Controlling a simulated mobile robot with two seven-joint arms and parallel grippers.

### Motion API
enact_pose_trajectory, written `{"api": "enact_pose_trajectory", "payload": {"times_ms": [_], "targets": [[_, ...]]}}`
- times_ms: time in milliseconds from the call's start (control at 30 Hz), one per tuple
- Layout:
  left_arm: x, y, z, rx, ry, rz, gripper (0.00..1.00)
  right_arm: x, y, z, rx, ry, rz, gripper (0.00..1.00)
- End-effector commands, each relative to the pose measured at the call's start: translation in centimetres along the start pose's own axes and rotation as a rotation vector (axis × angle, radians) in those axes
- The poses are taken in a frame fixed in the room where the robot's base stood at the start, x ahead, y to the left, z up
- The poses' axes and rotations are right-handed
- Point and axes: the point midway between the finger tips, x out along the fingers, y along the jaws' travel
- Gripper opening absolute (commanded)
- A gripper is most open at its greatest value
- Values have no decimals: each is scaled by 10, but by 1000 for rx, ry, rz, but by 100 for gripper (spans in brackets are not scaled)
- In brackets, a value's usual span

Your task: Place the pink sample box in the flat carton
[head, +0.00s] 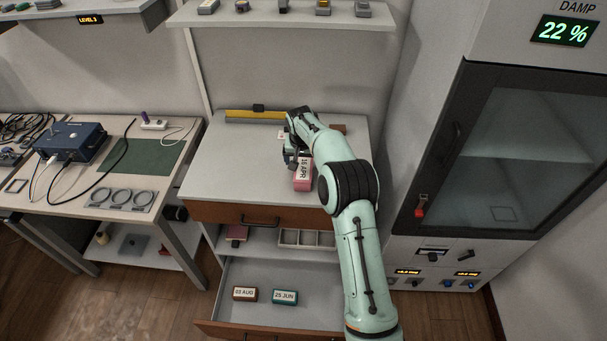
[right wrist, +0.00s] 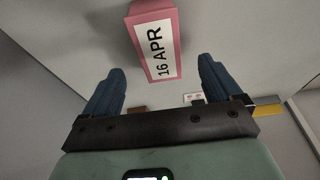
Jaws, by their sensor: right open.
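The pink sample box (head: 303,182), labelled "16 APR", is on the grey worktop of the drawer cabinet. It also shows in the right wrist view (right wrist: 170,42), just beyond the fingertips and roughly midway between them. My right gripper (head: 291,160) is open at the box; its blue fingers stand apart on either side in the wrist view (right wrist: 158,78). The arm hides part of the worktop. A small brown object (head: 338,129) lies behind the arm, partly hidden; I cannot tell whether it is the flat carton. My left gripper is out of view.
An open lower drawer holds a brown box (head: 245,294) and a teal box (head: 285,297). A yellow-and-grey bar (head: 255,116) lies along the worktop's back. A glass-door cabinet (head: 490,170) stands on the right. The left of the worktop is clear.

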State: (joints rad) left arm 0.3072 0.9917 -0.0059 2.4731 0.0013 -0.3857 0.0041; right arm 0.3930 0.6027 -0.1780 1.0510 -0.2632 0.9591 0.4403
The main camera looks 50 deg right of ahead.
Motion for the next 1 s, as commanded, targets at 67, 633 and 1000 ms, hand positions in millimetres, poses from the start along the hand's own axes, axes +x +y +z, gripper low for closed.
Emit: {"api": "enact_pose_trajectory", "payload": {"times_ms": [67,633,1000], "targets": [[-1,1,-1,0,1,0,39,16,0,0,-1,-2,0,92],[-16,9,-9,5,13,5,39,81,0,-4,-3,0,-2,92],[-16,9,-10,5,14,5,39,93,1,-4,-3,1,-1,88]]}}
